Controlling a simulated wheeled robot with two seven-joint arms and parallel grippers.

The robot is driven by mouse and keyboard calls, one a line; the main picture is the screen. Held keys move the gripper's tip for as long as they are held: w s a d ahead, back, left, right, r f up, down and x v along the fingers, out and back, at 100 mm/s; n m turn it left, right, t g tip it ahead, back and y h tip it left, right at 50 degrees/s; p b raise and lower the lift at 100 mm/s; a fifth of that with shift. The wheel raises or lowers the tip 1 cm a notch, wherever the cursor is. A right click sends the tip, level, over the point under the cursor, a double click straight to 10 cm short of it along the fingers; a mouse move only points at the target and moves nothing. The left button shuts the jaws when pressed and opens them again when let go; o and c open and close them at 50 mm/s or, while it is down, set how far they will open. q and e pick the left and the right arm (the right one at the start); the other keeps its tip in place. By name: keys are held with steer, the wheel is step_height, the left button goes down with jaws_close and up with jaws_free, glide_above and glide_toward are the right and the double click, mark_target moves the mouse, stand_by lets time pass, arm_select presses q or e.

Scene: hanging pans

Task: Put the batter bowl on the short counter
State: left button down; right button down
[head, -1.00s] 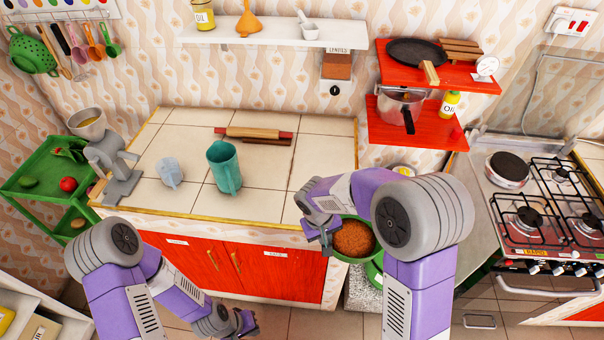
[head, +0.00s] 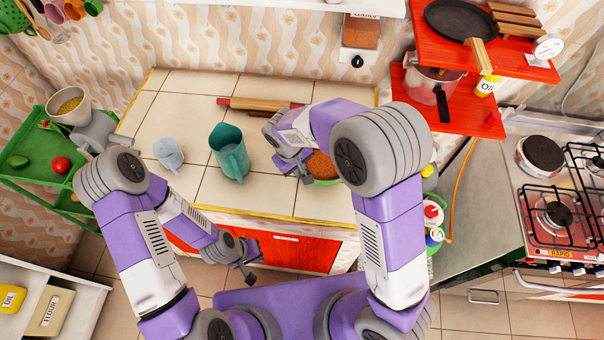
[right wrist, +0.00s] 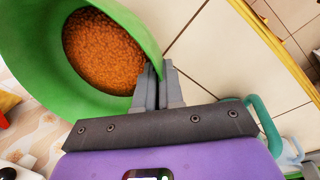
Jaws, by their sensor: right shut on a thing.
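The batter bowl is green with orange-brown contents. In the head view it (head: 324,181) shows partly behind my right arm, over the right end of the short tiled counter (head: 225,189). My right gripper (head: 305,170) is shut on the bowl's rim. The right wrist view shows the bowl's green wall (right wrist: 30,65) with the gripper fingers (right wrist: 157,75) gripping its edge, above the tiles. I cannot tell whether the bowl touches the counter. My left gripper (head: 250,270) hangs empty in front of the counter's red doors; its finger gap is too small to judge.
A teal pitcher (head: 229,155), a pale blue cup (head: 169,155) and a rolling pin (head: 255,104) stand or lie on the counter. Red shelves (head: 430,118) with a pot hang at the right. Bottles (head: 433,214) stand right of the counter. Front-middle tiles are clear.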

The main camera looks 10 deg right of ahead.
steer(key=shift+w+f, duration=0.15)
steer(key=shift+f, duration=2.25)
steer(key=shift+f, duration=0.1)
steer(key=shift+f+b, duration=0.15)
steer(key=shift+b, duration=0.25)
steer(key=c, duration=1.3)
jaws_free()
steer(key=shift+o, duration=0.2)
steer(key=shift+r, duration=0.2)
steer(key=shift+r+p, duration=0.3)
steer(key=shift+r, duration=0.05)
step_height(320, 180, up, 11)
steer(key=s+a+p, duration=0.1)
steer(key=a, duration=0.1)
